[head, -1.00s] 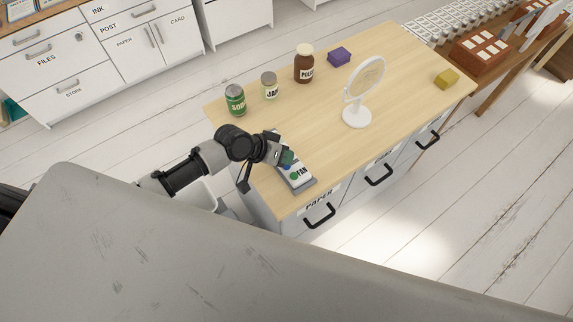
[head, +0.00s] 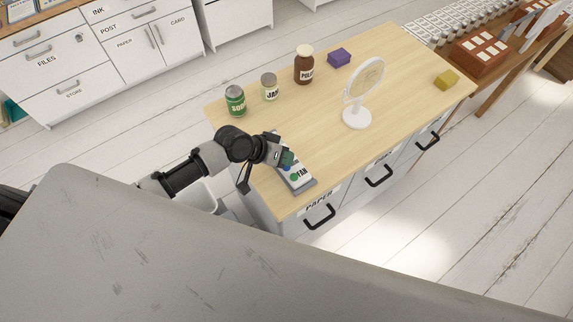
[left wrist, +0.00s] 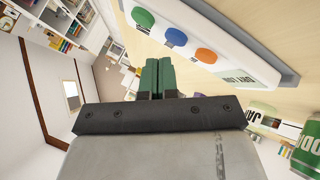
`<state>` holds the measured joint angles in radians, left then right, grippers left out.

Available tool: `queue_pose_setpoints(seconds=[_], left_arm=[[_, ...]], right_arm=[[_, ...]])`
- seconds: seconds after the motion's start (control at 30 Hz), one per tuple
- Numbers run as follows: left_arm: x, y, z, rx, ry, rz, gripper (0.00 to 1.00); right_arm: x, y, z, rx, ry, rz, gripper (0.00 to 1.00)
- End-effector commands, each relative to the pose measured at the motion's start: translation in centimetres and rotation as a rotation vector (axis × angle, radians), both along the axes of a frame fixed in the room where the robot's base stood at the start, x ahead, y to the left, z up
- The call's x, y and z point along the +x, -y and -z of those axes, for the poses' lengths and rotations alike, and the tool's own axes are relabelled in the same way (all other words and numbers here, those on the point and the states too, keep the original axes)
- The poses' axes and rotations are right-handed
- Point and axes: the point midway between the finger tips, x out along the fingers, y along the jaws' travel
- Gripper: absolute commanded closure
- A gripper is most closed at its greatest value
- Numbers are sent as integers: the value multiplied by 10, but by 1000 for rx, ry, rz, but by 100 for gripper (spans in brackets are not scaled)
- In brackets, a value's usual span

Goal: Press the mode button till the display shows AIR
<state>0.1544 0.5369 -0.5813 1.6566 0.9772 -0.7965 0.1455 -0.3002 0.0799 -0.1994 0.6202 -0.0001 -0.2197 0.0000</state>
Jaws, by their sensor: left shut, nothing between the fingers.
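The control panel (head: 301,184) is a pale, slanted unit at the near left end of the desk. Its visible lettering reads FAN in the head view. A green button (left wrist: 143,18), a blue button (left wrist: 175,37) and an orange button (left wrist: 206,55) sit in a row on it in the left wrist view. Other lettering there is at an angle and only partly readable. My left gripper (left wrist: 157,62) is shut and empty, its green fingertips close to the buttons. It hides part of the panel in the head view; I cannot tell whether it touches a button. My right gripper is out of view.
A green soda can (head: 235,101), a jam jar (head: 270,87), a brown bottle (head: 304,66) and a purple block (head: 339,57) stand along the desk's back.

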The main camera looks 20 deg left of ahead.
Motion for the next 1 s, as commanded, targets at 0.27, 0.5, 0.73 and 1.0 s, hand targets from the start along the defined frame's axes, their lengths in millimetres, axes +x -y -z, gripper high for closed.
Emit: queue_pose_setpoints(seconds=[0.27,0.5,0.73,1.0], left_arm=[[0,0,0,0,0,0,100],[0,0,0,0,0,0,100],[0,0,2,0,0,0,100],[0,0,9,0,-1,-1,100]], right_arm=[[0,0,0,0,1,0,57],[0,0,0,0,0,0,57],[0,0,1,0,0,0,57],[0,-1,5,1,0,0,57]])
